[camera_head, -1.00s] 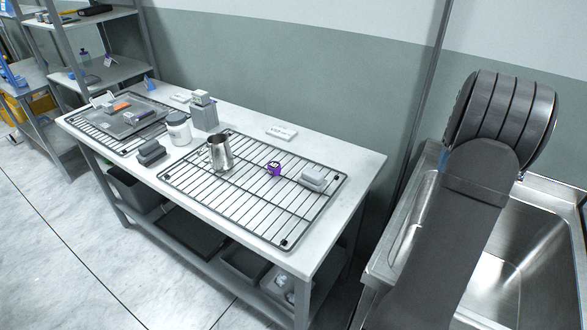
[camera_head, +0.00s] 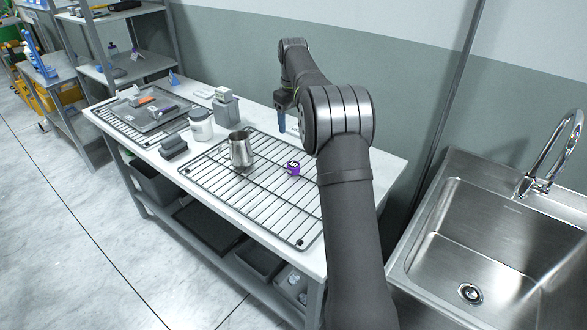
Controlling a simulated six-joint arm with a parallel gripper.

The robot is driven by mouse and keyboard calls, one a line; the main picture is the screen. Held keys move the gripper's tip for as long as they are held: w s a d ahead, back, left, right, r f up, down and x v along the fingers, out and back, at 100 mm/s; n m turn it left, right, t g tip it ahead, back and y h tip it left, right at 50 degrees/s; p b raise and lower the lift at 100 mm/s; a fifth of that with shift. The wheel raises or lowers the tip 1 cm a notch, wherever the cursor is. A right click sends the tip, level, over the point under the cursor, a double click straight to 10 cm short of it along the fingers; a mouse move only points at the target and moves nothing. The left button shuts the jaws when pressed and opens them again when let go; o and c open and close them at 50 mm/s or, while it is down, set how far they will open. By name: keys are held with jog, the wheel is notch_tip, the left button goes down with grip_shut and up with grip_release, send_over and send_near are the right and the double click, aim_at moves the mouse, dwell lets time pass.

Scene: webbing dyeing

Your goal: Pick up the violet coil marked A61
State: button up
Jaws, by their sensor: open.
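The small violet coil (camera_head: 293,169) sits on the right-hand wire rack (camera_head: 262,206), near its middle. It has a pale tag with dark marks too small to read. My gripper (camera_head: 282,128) points down over the back of the table, beyond the coil in the picture and apart from it. It is open and holds nothing that I can see; the fingers are small and partly merged with the wrist.
A steel pitcher (camera_head: 241,150) stands on the rack left of the coil. A white jar (camera_head: 201,125), grey blocks (camera_head: 173,147) and a grey scale-like box (camera_head: 225,107) stand farther left. My arm covers the rack's right end. A sink (camera_head: 480,245) is at right.

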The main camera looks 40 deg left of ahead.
send_over(293, 164)
jog(key=f, duration=1.1)
jog(key=shift+s+d+f, duration=0.25)
jog(key=shift+s+f, duration=0.05)
jog(key=shift+f, duration=0.05)
jog(key=shift+w+a+f, duration=0.1)
jog(key=shift+w+f, duration=0.05)
jog(key=shift+f, duration=1.25)
jog(key=shift+w+f, duration=0.1)
jog(key=shift+f, duration=1.25)
jog(key=c, duration=1.1)
